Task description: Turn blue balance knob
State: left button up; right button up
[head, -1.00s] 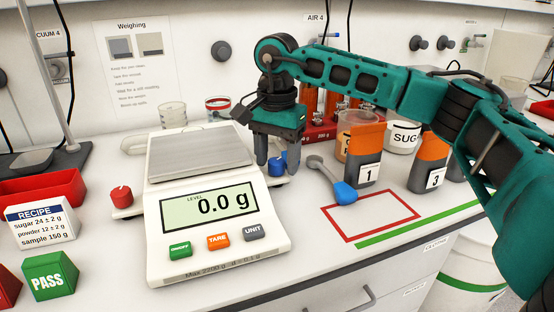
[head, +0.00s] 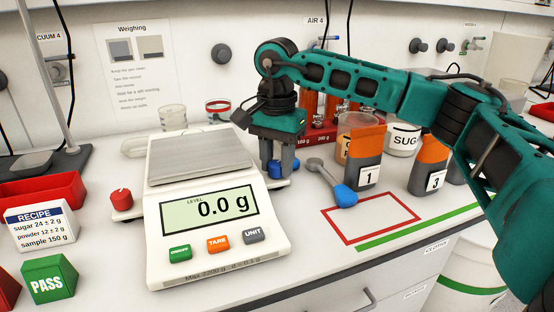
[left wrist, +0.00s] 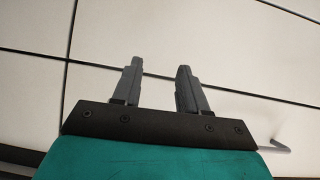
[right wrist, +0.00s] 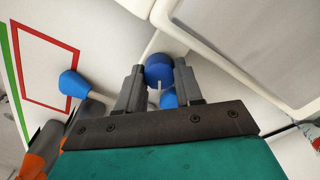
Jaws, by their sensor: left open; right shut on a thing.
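The blue balance knob (head: 275,170) is low at the right side of the white scale (head: 218,238). My right gripper (head: 278,173) points down at it and is shut on it. In the right wrist view the knob (right wrist: 159,70) shows as a round blue top between the two fingertips (right wrist: 160,66), with another blue part just below it. The fingers partly hide the knob in the head view. My left gripper (left wrist: 158,66) is open and empty over pale floor tiles in the left wrist view.
A red knob (head: 121,198) is at the scale's left side. The display reads 0.0 g. A blue-ended scoop (head: 344,194) lies close to the right, beside orange-and-grey container 1 (head: 364,170).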

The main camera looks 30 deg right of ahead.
pick_arm(q)
jog(key=shift+r, duration=0.2)
pick_arm(e)
jog(key=shift+m, duration=0.4)
jog(key=m+p, duration=0.1)
jog(key=m, duration=0.1)
jog(key=shift+r+m+p, duration=0.1)
jog(key=shift+m+p, duration=0.2)
jog(key=shift+p, duration=0.05)
jog(key=m+p, duration=0.2)
jog(key=m, duration=0.3)
jog(key=shift+s+m, duration=0.1)
jog(key=shift+m, duration=0.2)
jog(key=m+p, duration=0.1)
jog(key=m, duration=0.2)
jog(key=shift+m+p, duration=0.3)
jog(key=shift+m, duration=0.7)
pick_arm(q)
jog(key=shift+s+a+r, duration=0.25)
jog(key=shift+a+r, duration=0.2)
jog(key=shift+r, duration=0.1)
jog(key=shift+s+a+r, duration=0.2)
jog(key=shift+a+r, duration=0.25)
jog(key=shift+r, duration=0.1)
pick_arm(e)
jog(key=shift+m, duration=0.4)
pick_arm(q)
jog(key=shift+a, duration=0.1)
pick_arm(e)
jog(key=o, duration=1)
